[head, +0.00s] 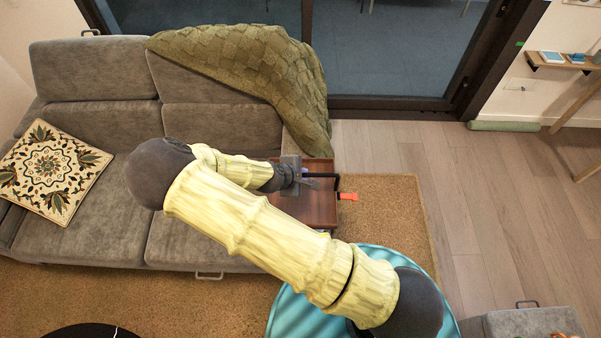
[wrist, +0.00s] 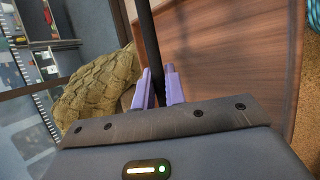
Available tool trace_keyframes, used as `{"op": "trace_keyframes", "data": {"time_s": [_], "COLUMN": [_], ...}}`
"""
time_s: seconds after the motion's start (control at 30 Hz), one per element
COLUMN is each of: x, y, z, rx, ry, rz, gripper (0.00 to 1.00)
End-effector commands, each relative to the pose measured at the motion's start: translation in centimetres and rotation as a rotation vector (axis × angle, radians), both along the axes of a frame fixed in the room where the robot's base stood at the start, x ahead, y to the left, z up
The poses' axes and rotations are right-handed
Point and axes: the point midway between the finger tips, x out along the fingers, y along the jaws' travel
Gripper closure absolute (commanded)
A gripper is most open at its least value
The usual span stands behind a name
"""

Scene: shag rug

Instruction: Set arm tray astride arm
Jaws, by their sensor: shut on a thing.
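The arm tray (head: 316,211) is a brown wooden tray with a black handle, at the right end of the grey sofa (head: 105,200) in the head view. Its wood fills much of the wrist view (wrist: 225,60). My gripper (head: 302,179) is over the tray's upper part. In the wrist view its purple fingers (wrist: 158,88) are shut around the thin black handle (wrist: 149,38). The sofa's right arm is mostly hidden by the tray, the throw and my arm. I cannot tell whether the tray rests on it or hangs above it.
A green knitted throw (head: 265,70) drapes over the sofa's back right corner. A patterned cushion (head: 52,172) lies at the left. An orange item (head: 347,196) shows at the tray's right edge. A brown rug (head: 395,205) and wooden floor (head: 500,190) lie clear at right.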

Motion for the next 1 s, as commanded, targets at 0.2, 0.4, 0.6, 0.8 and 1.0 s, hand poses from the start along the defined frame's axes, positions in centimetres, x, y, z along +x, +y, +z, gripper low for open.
{"op": "trace_keyframes", "data": {"time_s": [0.2, 0.4, 0.6, 0.8, 1.0], "x": [0.0, 0.0, 0.0, 0.0, 0.0], "y": [0.0, 0.2, 0.3, 0.3, 0.3], "z": [-0.6, -1.8, -2.9, -4.1, -5.2], "rx": [0.000, 0.000, 0.000, 0.000, 0.001], "ry": [-0.001, -0.003, -0.003, -0.002, -0.003], "rz": [0.002, 0.005, 0.005, 0.007, 0.007], "gripper": [1.00, 1.00, 1.00, 1.00, 1.00]}}
